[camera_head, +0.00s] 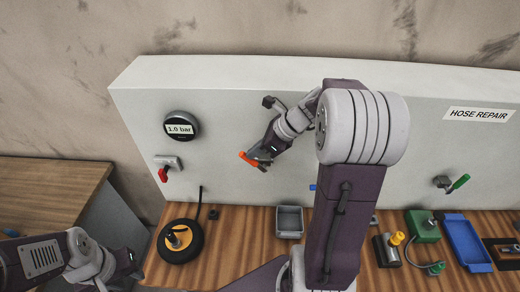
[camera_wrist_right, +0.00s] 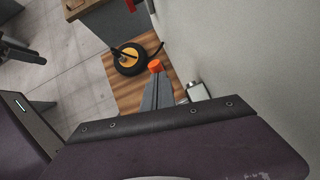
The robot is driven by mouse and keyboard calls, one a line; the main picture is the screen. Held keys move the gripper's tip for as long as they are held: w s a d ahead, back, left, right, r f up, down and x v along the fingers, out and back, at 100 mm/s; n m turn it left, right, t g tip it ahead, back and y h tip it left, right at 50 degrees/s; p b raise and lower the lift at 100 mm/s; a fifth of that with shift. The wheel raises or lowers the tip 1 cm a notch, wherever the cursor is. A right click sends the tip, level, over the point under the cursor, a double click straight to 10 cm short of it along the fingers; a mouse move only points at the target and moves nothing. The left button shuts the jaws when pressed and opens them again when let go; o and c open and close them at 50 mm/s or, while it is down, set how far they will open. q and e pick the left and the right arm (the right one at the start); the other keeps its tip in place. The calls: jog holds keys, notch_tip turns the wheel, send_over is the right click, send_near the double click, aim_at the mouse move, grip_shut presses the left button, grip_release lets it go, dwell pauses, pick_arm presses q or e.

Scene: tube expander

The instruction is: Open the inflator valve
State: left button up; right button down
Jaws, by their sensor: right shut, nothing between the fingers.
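The inflator valve (camera_head: 174,161) is on the white panel below the round gauge (camera_head: 181,126), which reads 1.0 bar. Its red handle (camera_head: 163,175) points down and left. A bit of red (camera_wrist_right: 130,5) shows at the top edge of the right wrist view. My right gripper (camera_head: 254,160) is shut and empty in front of the panel, to the right of the valve and clear of it. An orange piece (camera_wrist_right: 155,66) shows at its fingertips; I cannot tell whether it is part of the gripper. My left gripper (camera_head: 128,263) is low at the left; its fingers are unclear.
A black wheel with a yellow hub (camera_head: 180,240) lies on the wooden bench below the valve. A grey bin (camera_head: 290,221) stands right of it. A blue tray (camera_head: 466,243) and a green-handled valve (camera_head: 459,183) are far right. The panel between valve and right gripper is bare.

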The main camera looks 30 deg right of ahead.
aim_at(243, 155)
jog(key=shift+w+a+f, duration=0.1)
jog(key=shift+w+a, duration=0.05)
jog(key=shift+a, duration=0.25)
jog(key=w+a+f, duration=0.2)
jog(key=a, duration=0.1)
jog(key=shift+f, duration=0.2)
jog(key=shift+s+b+x, duration=0.1)
jog(key=shift+b+x, duration=0.2)
jog(key=shift+x, duration=0.6)
jog(key=shift+s+b+x, duration=0.15)
jog(key=shift+b+x, duration=0.15)
jog(key=shift+x, duration=0.6)
jog(key=shift+a+f, duration=0.15)
jog(key=shift+f, duration=0.05)
